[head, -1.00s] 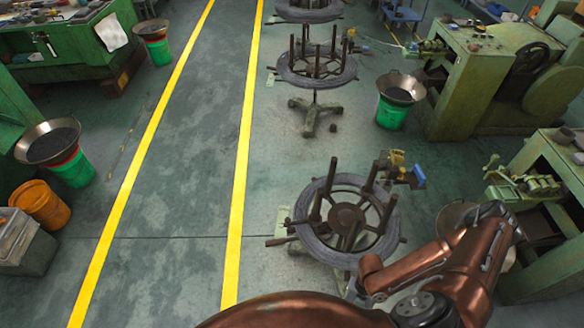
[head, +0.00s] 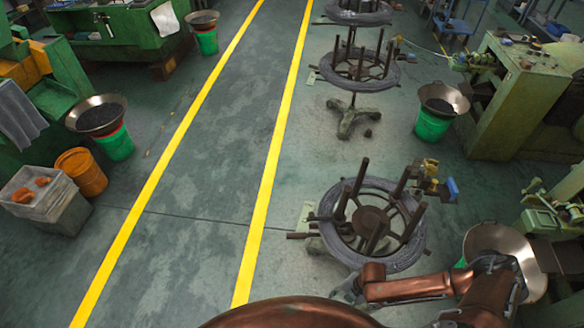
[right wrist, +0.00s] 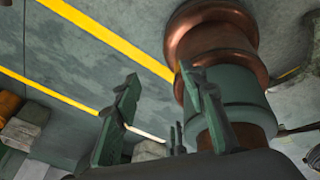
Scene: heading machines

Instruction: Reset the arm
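My right arm (head: 410,288), copper coloured, comes in from the lower right of the head view. It is bent, and its forearm points left past the front of the nearest wire reel. My right gripper (head: 346,291) is small and partly hidden in that view. In the right wrist view its two dark green fingers (right wrist: 160,78) stand apart with nothing between them. A copper and green part of my own body is close behind the right finger there. My left gripper shows in neither view.
The nearest wire reel (head: 345,247) stands close beyond my right gripper. A metal bowl (head: 484,238) is beside my right arm. Green machines (head: 515,95) line the right side. A grey bin (head: 65,213) and an orange bucket (head: 82,174) stand left. The yellow-lined aisle (head: 190,200) is clear.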

